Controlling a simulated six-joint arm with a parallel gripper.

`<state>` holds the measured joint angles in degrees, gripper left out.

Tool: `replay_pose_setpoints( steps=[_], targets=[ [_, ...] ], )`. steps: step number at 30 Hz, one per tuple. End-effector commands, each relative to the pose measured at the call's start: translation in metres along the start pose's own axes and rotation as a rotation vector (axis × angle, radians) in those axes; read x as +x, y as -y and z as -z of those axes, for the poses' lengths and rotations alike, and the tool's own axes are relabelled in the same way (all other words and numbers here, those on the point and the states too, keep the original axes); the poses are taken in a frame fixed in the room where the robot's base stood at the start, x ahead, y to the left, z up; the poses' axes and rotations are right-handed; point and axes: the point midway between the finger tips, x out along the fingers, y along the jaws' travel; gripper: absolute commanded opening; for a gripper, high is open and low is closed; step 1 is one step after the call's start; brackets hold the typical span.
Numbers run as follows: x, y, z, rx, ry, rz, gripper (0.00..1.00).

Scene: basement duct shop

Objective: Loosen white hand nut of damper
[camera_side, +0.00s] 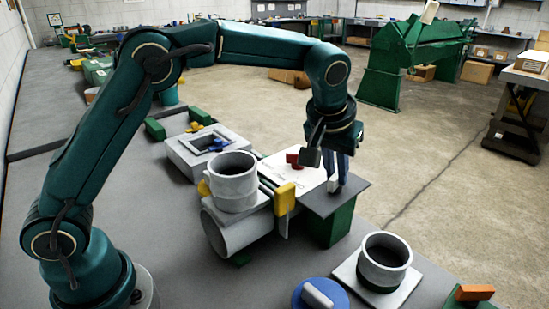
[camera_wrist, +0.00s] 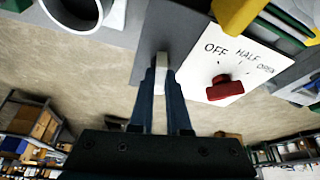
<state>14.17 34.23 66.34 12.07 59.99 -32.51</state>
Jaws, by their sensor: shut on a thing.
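The white hand nut (camera_wrist: 161,74) sits between the two blue fingertips of my gripper (camera_wrist: 162,80) in the wrist view, and the jaws are shut on it. In the side view my gripper (camera_side: 338,172) points down, with the white nut (camera_side: 333,184) low between its fingers, over a dark plate on a green block. The damper's red handle (camera_wrist: 226,89) lies to the right of the nut in the wrist view, on a white card (camera_wrist: 214,58) lettered OFF, HALF and OPEN. In the side view my gripper partly covers the red handle (camera_side: 293,158). The nut's thread is hidden.
A grey duct tee (camera_side: 235,235) with a yellow clamp (camera_side: 285,198) stands left of my gripper. A grey collar on a plate (camera_side: 384,262) and a blue disc (camera_side: 320,295) lie in front. A grey square frame (camera_side: 209,146) sits behind the tee.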

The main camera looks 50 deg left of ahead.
Motion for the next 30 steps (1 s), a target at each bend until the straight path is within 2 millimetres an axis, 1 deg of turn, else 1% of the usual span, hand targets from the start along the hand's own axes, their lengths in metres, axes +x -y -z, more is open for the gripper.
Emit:
replay_pose_setpoints(
  steps=[9,15,21,30],
  targets=[
    [-0.0001,-0.003,0.0011,-0.275,-0.004,0.113,0.0],
    [0.0,-0.0035,0.0015,-0.422,-0.003,0.173,0.0],
    [-0.0001,-0.0037,0.0017,-0.511,-0.004,0.209,0.0],
    [-0.0004,-0.0038,0.0019,-0.593,-0.004,0.242,0.0]
  ],
)
